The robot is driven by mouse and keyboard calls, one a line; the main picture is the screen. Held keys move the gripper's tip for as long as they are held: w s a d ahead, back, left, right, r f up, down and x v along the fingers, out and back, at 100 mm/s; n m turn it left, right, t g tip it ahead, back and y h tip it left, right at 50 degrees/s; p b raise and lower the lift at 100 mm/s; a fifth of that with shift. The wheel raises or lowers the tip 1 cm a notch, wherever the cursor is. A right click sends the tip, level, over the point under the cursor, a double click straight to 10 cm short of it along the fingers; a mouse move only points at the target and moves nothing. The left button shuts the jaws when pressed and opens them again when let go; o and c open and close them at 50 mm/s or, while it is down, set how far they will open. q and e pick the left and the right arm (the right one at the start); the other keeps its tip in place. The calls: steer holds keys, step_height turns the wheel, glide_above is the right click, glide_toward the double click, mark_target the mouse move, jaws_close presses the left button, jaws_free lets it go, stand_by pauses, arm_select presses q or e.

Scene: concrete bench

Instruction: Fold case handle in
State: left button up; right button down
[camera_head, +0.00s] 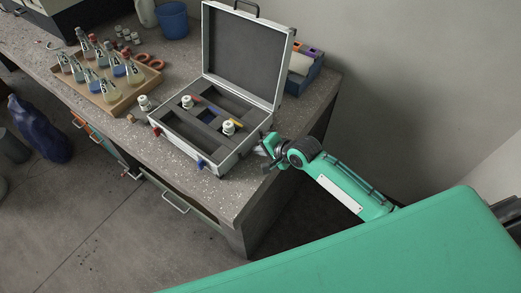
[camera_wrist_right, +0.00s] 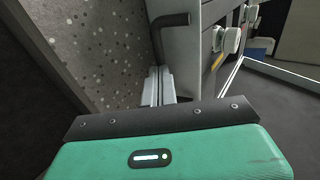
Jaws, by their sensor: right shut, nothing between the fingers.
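The silver case (camera_head: 190,152) stands open on the bench, its lid (camera_head: 243,60) raised. A dark bent handle (camera_wrist_right: 168,22) sticks out from the case's side wall in the right wrist view. In the head view this handle cannot be told apart from my gripper. My right gripper (camera_head: 260,150) is at the right side of the case, low near the bench top. In the right wrist view, its fingers (camera_wrist_right: 158,82) are shut and empty, close to the near end of the handle. Whether they touch it I cannot tell. My left gripper is not in view.
The bench top (camera_head: 225,190) is bare in front of the case. White-capped vials (camera_head: 228,127) sit in the case. A wooden tray (camera_head: 113,107) of flasks stands to the left. A blue bin (camera_head: 305,80) is behind the lid, a blue bucket (camera_head: 172,20) at the back.

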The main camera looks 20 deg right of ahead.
steer(key=shift+w+a+f+b, duration=0.15)
steer(key=shift+f+b, duration=0.15)
steer(key=shift+f, duration=0.15)
steer(key=shift+w+a+f+t+y, duration=0.1)
steer(key=shift+w+t+y, duration=0.05)
steer(key=shift+t+y, duration=0.2)
steer(key=shift+w+r+t+p, duration=0.1)
steer(key=shift+r+t+p, duration=0.15)
steer(key=shift+p, duration=0.2)
steer(key=shift+f, duration=0.1)
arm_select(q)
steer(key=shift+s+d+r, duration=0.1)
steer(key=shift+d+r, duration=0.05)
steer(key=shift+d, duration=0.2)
arm_select(e)
steer(key=shift+f, duration=0.2)
